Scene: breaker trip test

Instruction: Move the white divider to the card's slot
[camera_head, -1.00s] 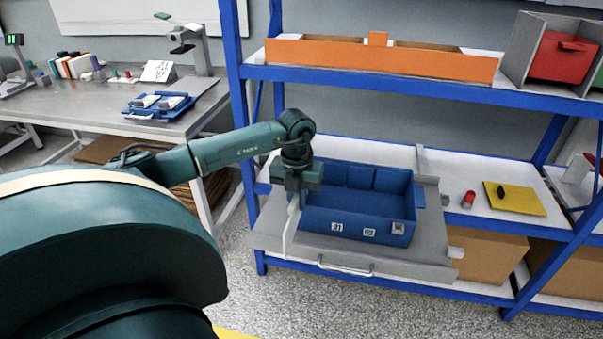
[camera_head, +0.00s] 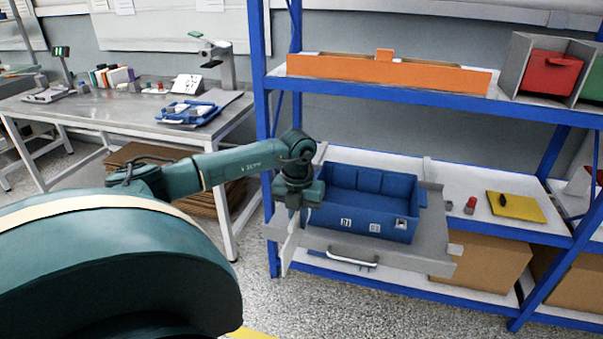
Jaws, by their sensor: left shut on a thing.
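My left gripper (camera_head: 297,208) points down at the left end of a blue bin (camera_head: 365,222) and is shut on a thin white divider (camera_head: 290,247). The divider hangs upright below the fingers, outside the bin at its left front corner. It overlaps the left edge of the pulled-out grey tray in the picture; I cannot tell whether they touch. The bin's front has two number labels and a pale card-like piece (camera_head: 400,223) at its right. The bin's floor and any slots are mostly hidden. My right gripper is not in view.
The grey tray (camera_head: 433,235) has a front handle (camera_head: 351,259) and stands in a blue shelf rack. A red-topped cylinder (camera_head: 471,205) and a yellow plate (camera_head: 515,207) lie to the right. An orange tray (camera_head: 390,76) sits on the shelf above. A workbench stands at the left.

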